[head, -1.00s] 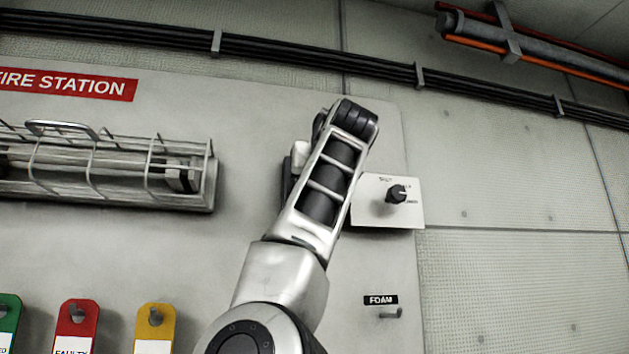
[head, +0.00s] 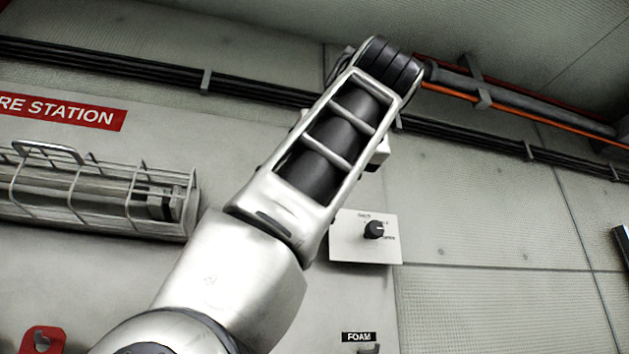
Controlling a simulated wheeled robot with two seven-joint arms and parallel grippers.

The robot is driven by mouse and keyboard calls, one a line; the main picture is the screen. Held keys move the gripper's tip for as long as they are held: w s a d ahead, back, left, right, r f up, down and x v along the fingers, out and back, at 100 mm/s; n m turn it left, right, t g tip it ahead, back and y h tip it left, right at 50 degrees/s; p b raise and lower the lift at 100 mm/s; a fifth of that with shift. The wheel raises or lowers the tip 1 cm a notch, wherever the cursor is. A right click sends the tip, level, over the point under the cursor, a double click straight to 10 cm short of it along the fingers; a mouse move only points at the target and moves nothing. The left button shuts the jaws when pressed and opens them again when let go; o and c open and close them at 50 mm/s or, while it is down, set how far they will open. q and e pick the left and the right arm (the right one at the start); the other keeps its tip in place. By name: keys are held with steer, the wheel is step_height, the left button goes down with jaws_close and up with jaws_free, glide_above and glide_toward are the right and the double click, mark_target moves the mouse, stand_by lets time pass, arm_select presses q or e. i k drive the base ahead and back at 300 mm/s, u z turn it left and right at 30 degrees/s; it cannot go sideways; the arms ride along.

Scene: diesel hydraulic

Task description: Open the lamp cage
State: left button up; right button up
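The lamp cage (head: 130,190) is a grey wire guard on the wall panel at the left of the head view. It lies over a long tube lamp (head: 100,188), and its left end is cut off by the picture edge. A raised wire handle (head: 48,150) sits on its top edge. One of my arms rises from the lower left to the upper middle, right of the cage and apart from it in the picture. I see no gripper fingers; the end of this arm is hidden behind its own links. My other arm does not show.
A rotary knob (head: 374,230) on a white plate (head: 350,248) is right of my arm. A red tag (head: 42,340) hangs at the lower left, and a FOAM label (head: 358,337) is at the bottom. Dark pipes (head: 250,87) and an orange pipe (head: 520,117) run along the top.

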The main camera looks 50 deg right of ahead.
mark_target(17, 144)
steer(key=k, duration=1)
